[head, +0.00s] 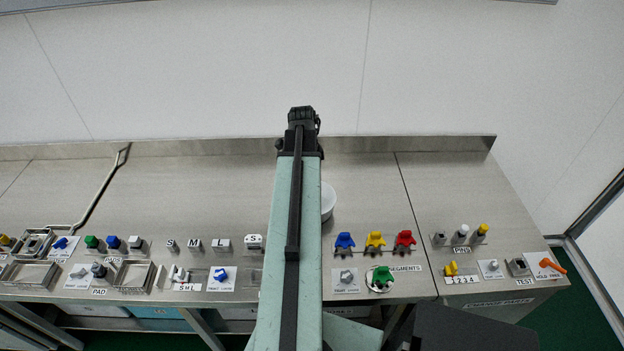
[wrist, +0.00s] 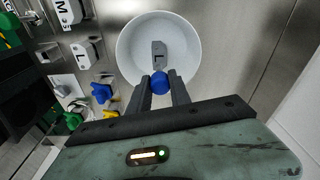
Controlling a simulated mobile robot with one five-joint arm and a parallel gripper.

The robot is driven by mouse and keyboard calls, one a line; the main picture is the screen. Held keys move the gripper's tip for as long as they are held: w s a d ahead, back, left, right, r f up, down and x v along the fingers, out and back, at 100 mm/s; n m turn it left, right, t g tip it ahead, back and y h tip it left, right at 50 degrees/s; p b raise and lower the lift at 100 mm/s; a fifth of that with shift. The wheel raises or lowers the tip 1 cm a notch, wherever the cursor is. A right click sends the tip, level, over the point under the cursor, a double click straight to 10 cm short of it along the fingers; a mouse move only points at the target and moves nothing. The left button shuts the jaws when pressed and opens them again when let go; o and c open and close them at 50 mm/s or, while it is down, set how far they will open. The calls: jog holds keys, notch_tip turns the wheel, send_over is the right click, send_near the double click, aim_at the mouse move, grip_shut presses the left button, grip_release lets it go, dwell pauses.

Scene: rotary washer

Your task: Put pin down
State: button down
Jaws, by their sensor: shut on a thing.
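My gripper (wrist: 160,95) shows in the wrist view with its two dark fingers closed on a small blue-headed piece, which I take to be the pin (wrist: 159,81). The pin's rounded blue end shows between the fingertips; the rest of it is hidden. It overlaps the near part of a white bowl (wrist: 131,42) in the picture; its height above the bowl is hard to tell. In the head view my arm hides my fingertips and part of the bowl (head: 329,201).
In the head view, the PINS rack (head: 463,247) at the right has white and yellow pins. Blue (head: 345,242), yellow (head: 375,242) and red (head: 404,241) segments stand right of my arm. Labelled S, M, L pieces stand left. The steel counter (head: 360,185) behind is mostly clear.

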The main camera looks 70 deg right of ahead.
notch_tip(320, 180, down, 2)
jog(key=shift+f+b, duration=0.25)
jog(key=shift+b, duration=0.45)
jog(key=shift+r, duration=0.1)
jog(key=c, duration=1.1)
grip_release()
jog(key=shift+r, duration=0.1)
notch_tip(320, 180, up, 7)
jog(key=p, duration=0.7)
jog(key=shift+r+p, duration=0.15)
jog(key=shift+p, duration=0.15)
jog(key=shift+f, duration=0.25)
